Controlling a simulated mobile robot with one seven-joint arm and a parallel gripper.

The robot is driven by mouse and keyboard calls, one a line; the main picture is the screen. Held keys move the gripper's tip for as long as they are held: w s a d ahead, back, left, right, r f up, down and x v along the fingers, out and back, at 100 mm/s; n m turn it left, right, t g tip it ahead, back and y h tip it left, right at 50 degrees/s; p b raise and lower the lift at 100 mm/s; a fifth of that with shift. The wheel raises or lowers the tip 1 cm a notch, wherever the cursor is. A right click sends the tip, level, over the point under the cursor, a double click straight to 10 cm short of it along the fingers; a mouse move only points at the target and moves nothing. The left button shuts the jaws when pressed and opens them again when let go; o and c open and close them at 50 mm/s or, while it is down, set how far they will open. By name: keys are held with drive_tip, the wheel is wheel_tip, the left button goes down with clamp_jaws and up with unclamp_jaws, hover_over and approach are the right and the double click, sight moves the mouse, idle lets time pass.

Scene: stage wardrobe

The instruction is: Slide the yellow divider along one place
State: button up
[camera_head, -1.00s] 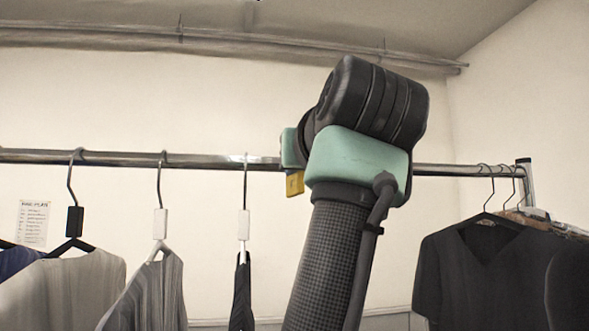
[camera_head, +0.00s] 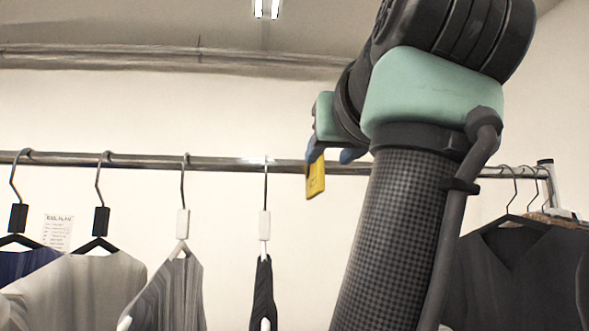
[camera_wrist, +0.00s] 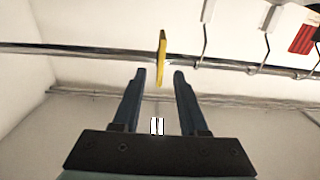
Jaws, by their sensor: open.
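The yellow divider (camera_head: 315,178) hangs on the metal rail, to the right of a hanger with a white tag (camera_head: 264,225). My gripper (camera_head: 333,156) is at the rail with its blue fingers apart, and one finger overlaps the divider's upper part in the head view. In the wrist view, the yellow divider (camera_wrist: 162,50) is seen edge-on, and its lower end shows in the gap between the two open fingertips of my gripper (camera_wrist: 160,73). No contact with either finger shows there. The arm hides part of the rail in the head view.
The rail (camera_head: 225,163) runs across the view. Several hangers with garments, such as a grey one (camera_head: 175,290), hang to the left. A dark shirt (camera_head: 520,265) hangs at the right end by the post (camera_head: 548,180). A printed sheet (camera_head: 58,230) is on the wall.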

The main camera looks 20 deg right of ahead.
drive_tip(key=b+v, duration=0.2)
drive_tip(key=v, duration=0.4)
drive_tip(key=shift+s, duration=0.2)
drive_tip(key=shift+w, duration=0.1)
drive_tip(key=w+a+f+t, duration=0.1)
drive_tip(key=a+f, duration=0.1)
drive_tip(key=f, duration=0.1)
drive_tip(key=w+a+f+t, duration=0.2)
drive_tip(key=f, duration=0.1)
drive_tip(key=w+a+f+t, duration=0.1)
drive_tip(key=a+f, duration=0.1)
drive_tip(key=a, duration=0.1)
drive_tip(key=shift+w+a+f+t+h, duration=0.1)
drive_tip(key=shift+w+f+t+h, duration=0.3)
drive_tip(key=s+a+f+n+t+y, duration=0.2)
drive_tip(key=s+a+f+t+y, duration=0.3)
drive_tip(key=s+a, duration=0.4)
drive_tip(key=shift+s+a+f+n, duration=0.35)
drive_tip(key=shift+a+f, duration=0.25)
drive_tip(key=shift+a, duration=0.3)
drive_tip(key=shift+w, duration=0.1)
